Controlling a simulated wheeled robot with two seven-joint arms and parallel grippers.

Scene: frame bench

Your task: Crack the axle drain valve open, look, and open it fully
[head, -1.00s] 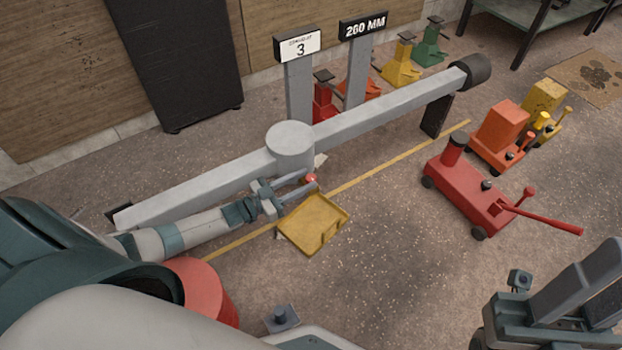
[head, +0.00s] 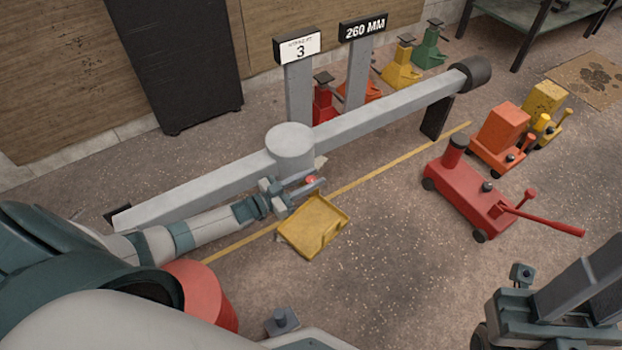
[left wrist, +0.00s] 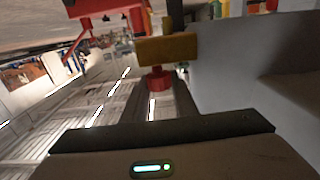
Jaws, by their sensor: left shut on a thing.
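A grey axle beam (head: 385,113) with a round housing (head: 290,146) runs across the head view. The drain valve's red knob (head: 311,180) shows beside the housing, at the fingertips of my left gripper (head: 309,187). That gripper is shut on the valve, one finger crossing in front of the knob. The left wrist view also shows the red knob (left wrist: 158,80). The fingers hide most of the valve. A yellow tray (head: 314,226) lies on the floor near it; I see no liquid in it. My right gripper (head: 588,285) is partly in view at lower right; its jaw gap is unclear.
A red trolley jack (head: 470,196) with a long handle stands on the right. Orange (head: 501,135) and yellow jacks (head: 545,103) stand behind it. The floor between tray and red jack is clear.

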